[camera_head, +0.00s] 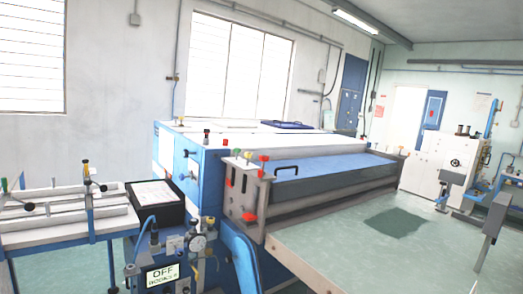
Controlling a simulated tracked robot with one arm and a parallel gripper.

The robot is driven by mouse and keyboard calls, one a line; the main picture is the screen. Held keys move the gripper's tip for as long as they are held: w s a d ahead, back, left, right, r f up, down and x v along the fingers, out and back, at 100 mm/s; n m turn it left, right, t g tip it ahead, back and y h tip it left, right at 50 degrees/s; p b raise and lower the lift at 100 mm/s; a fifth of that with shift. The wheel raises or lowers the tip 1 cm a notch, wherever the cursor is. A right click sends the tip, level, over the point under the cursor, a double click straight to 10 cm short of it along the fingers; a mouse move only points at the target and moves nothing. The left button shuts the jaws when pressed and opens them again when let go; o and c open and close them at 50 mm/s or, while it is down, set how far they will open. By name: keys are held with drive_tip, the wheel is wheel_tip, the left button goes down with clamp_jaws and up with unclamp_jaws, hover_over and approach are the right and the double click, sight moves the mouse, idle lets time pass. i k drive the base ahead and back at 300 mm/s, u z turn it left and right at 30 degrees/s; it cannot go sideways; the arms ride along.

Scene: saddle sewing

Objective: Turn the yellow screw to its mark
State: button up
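A small yellow-topped knob (237,153), which may be the yellow screw, stands on top of the end panel of the large blue and white machine (189,170). A pale knob (248,156) and a red one (264,158) stand beside it to the right. It is too small and far off to show its turn position, and I cannot make out a mark. My gripper is not in view, and nothing is seen touching the knob.
Grey posts (495,215) stand at right.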

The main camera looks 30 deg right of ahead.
sight(247, 155)
drive_tip(key=z, duration=0.45)
drive_tip(key=i, duration=1.35)
drive_tip(key=z, duration=0.4)
drive_tip(key=i, duration=2.1)
drive_tip(key=u, duration=0.35)
